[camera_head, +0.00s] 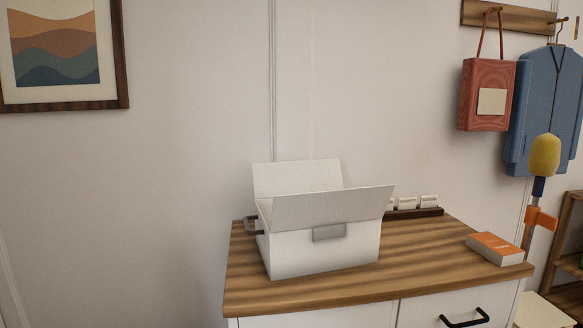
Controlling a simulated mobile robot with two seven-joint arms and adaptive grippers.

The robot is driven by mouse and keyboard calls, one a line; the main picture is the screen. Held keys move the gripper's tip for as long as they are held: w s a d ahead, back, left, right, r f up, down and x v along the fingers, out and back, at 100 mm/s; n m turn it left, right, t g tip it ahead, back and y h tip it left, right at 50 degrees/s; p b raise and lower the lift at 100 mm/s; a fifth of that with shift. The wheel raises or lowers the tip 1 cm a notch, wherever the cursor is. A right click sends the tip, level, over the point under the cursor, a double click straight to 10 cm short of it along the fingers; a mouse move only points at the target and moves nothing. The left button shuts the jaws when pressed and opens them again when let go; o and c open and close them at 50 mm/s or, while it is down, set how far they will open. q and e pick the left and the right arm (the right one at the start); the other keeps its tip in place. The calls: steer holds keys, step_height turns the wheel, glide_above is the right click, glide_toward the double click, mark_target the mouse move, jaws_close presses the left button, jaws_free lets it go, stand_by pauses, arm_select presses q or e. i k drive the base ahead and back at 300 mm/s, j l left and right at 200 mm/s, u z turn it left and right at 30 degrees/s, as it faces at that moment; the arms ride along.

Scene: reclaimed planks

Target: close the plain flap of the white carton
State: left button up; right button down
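The white carton (315,252) stands upright on the wooden top of a cabinet. Two of its flaps show, both open. The back flap (297,178) stands up at the rear and looks plain. The front flap (330,207) rises at a slant from the front edge and hides most of the inside. A grey patch (329,232) is on the front of the carton, just below the front flap's edge. A dark handle-like piece (251,226) is at the carton's left side. Neither of my grippers is in view.
The cabinet top (420,262) is bare in front and to the right of the carton. An orange and white book (495,248) lies at its right edge. A dark rack with white cards (414,211) stands behind right. A yellow-headed pole (542,175) stands beyond the right edge.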

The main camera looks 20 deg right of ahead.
mark_target(270, 180)
steer(key=i+j+z, duration=0.2)
steer(key=i, duration=0.3)
steer(key=i+j+z, duration=0.2)
steer(key=i+j, duration=0.2)
steer(key=i, duration=0.1)
